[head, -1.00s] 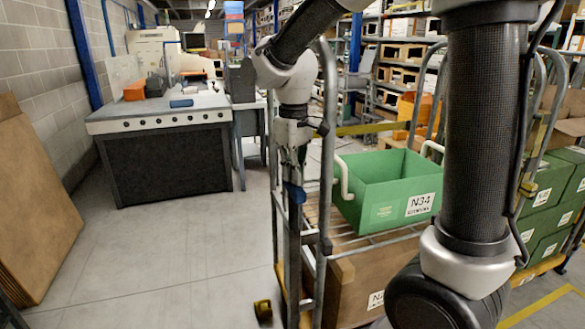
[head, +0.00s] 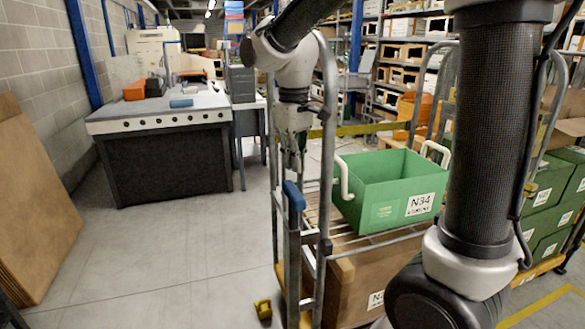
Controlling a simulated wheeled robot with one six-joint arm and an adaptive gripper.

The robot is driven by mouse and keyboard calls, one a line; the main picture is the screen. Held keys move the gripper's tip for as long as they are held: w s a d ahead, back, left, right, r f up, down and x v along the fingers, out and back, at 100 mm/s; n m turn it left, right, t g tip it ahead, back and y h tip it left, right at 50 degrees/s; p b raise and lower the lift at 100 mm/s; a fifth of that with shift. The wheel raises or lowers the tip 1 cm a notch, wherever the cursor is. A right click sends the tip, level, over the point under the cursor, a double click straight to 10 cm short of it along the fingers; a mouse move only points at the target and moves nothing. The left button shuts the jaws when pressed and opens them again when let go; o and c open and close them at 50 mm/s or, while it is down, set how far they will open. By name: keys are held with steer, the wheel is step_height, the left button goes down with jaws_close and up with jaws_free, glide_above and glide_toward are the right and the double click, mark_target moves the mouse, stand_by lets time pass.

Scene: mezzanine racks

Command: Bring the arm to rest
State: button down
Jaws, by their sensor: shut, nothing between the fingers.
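My arm reaches across the top of the head view and hangs down left of centre. My gripper (head: 292,172) points down and is shut and empty. It is just above the blue grip (head: 293,196) of an upright grey metal bar on the cart (head: 328,150). A small gap seems to lie between the fingertips and the grip, but the exact distance is hard to tell.
A green tote (head: 375,212) labelled N34 stands on the cart's wire shelf, above a cardboard box (head: 345,290). A workbench (head: 160,125) is at the back left. Cardboard sheets (head: 35,200) lean at left. Floor between is clear. Green crates (head: 545,190) stand at right.

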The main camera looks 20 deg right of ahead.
steer(key=shift+r, duration=0.9)
steer(key=shift+s+d+f+m, duration=0.25)
steer(key=shift+s+d+f, duration=0.1)
steer(key=shift+s+f, duration=0.25)
steer(key=shift+s+d+f+m, duration=0.3)
steer(key=shift+s+f, duration=0.15)
steer(key=shift+s, duration=0.2)
steer(key=s+d+r+m+t, duration=0.3)
steer(key=s+d+m+t, duration=0.1)
steer(key=s+d, duration=0.9)
steer(key=shift+s+d+m, duration=0.3)
steer(key=shift+s+m, duration=0.15)
steer(key=shift+s, duration=1.3)
